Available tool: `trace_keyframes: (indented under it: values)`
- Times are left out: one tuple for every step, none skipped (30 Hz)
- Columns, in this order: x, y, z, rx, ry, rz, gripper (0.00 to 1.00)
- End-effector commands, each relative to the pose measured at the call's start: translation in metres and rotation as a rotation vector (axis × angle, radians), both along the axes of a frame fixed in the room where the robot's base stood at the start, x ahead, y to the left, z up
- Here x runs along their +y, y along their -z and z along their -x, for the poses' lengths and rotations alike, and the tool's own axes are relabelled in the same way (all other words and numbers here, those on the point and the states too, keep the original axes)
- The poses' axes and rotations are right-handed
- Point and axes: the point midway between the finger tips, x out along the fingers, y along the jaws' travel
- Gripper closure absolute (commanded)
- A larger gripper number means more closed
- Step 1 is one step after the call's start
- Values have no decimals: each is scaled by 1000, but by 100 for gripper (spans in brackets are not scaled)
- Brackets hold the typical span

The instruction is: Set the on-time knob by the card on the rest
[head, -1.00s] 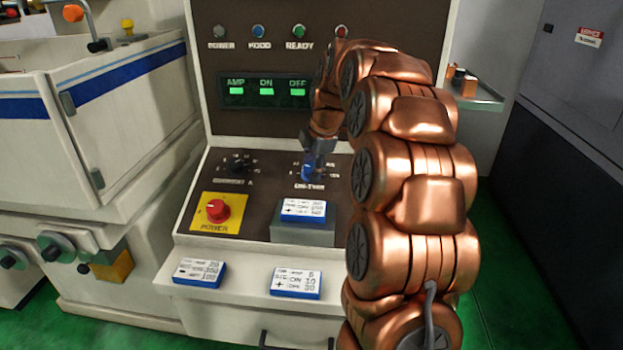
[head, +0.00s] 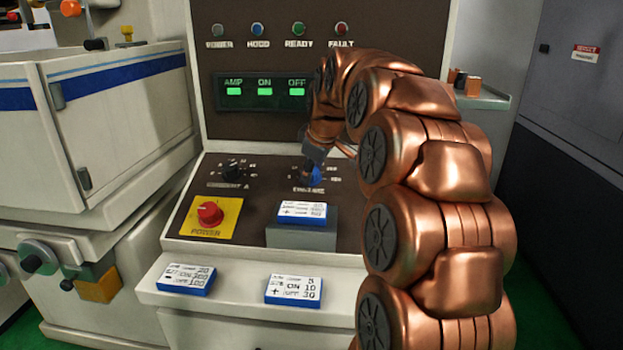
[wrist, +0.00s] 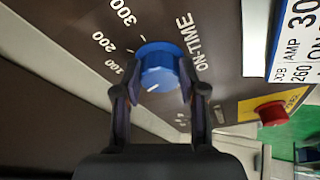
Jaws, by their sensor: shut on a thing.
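The blue on-time knob (wrist: 158,66) sits on the brown panel beside its "ON-TIME" lettering; in the head view it (head: 316,176) is partly hidden by my gripper (head: 309,172). In the wrist view my gripper (wrist: 158,84) has one finger on each side of the knob and is shut on it. A white mark on the knob points toward the gripper; numbers including 200 and 300 lie at upper left. The white and blue card (head: 302,209) lies on the grey rest (head: 300,236). Part of it (wrist: 299,42) shows in the wrist view, with 260 and 30 readable.
Two other cards lie on the ledge below, one at left (head: 186,279) and one at middle (head: 294,290). A red power button (head: 210,213) on a yellow plate and a black knob (head: 232,170) are left of the on-time knob. A green-lit display (head: 264,91) is above.

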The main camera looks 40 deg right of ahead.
Motion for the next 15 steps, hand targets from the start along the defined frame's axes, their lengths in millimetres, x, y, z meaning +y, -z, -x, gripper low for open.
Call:
trace_keyframes:
  values:
    - [0, 2, 0, -15, 40, -10, 94]
    - [1, 2, 0, -20, 66, -16, 94]
    - [1, 2, 0, -28, 101, -26, 94]
    - [1, 2, 0, -34, 128, -33, 94]
    - [1, 2, 0, -40, 155, -40, 94]
    - [1, 2, 0, -49, 191, -50, 94]
    - [1, 2, 0, -55, 217, -57, 94]
    - [1, 2, 0, -61, 244, -65, 94]
    - [1, 2, 0, -70, 281, -76, 94]
    - [1, 2, 0, -77, 308, -83, 94]
    - [1, 2, 0, -82, 335, -89, 94]
    - [1, 2, 0, -91, 370, -98, 94]
    - [1, 2, 0, -97, 397, -106, 94]
    - [1, 2, 0, -104, 423, -114, 94]
    - [2, 2, 0, -112, 459, -124, 94]
